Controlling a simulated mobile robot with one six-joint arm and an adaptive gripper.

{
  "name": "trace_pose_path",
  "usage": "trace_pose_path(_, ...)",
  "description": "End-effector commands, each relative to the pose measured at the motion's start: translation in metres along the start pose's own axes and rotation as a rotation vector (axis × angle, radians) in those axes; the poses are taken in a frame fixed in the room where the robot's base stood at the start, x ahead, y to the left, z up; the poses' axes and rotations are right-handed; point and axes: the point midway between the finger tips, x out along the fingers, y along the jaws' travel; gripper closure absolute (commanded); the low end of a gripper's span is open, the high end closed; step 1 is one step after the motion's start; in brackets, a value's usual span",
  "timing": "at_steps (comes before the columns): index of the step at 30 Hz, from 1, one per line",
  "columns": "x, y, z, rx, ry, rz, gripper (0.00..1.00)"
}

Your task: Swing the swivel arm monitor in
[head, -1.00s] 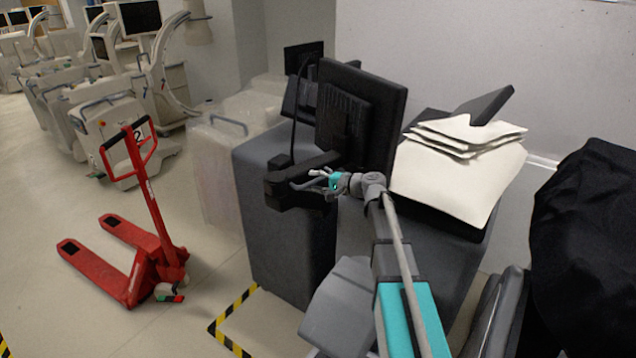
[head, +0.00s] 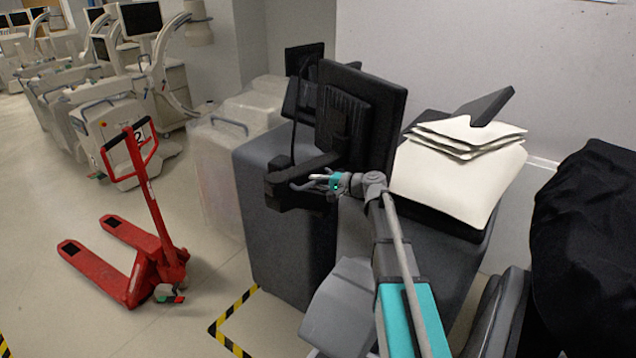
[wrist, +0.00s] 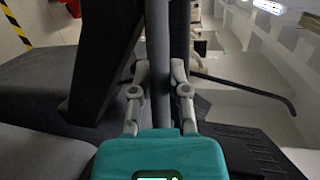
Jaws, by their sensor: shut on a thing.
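The swivel arm monitor (head: 358,112) is a black flat screen seen from its ribbed back, standing over a grey covered cart (head: 275,240). Its dark swivel arm (head: 302,172) reaches out below it to the left. My gripper (head: 312,181) is at this arm, just below the monitor. In the wrist view my gripper (wrist: 160,80) has its two fingers on either side of a dark upright bar (wrist: 180,50), shut on it. The wrist view also shows a dark panel at the left, close to the fingers. The monitor's front is hidden in the head view.
A red pallet jack (head: 150,240) stands on the floor at left. White papers (head: 455,175) lie on the cart at right. A black covered object (head: 590,250) stands at far right, with a wall behind. The floor around the pallet jack is clear.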

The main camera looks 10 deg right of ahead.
Motion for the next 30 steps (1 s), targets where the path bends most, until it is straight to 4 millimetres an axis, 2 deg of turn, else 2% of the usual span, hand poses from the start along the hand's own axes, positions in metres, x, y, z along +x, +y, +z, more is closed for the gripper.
trace_pose_path(10, 0.018, -0.006, -0.025, -0.034, -0.179, 0.009, 1.00)
trace_pose_path(24, 0.017, -0.005, -0.023, -0.043, -0.234, 0.016, 1.00)
trace_pose_path(25, 0.017, -0.005, -0.023, -0.043, -0.234, 0.016, 0.73)
trace_pose_path(30, 0.017, -0.005, -0.023, -0.043, -0.233, 0.016, 0.43)
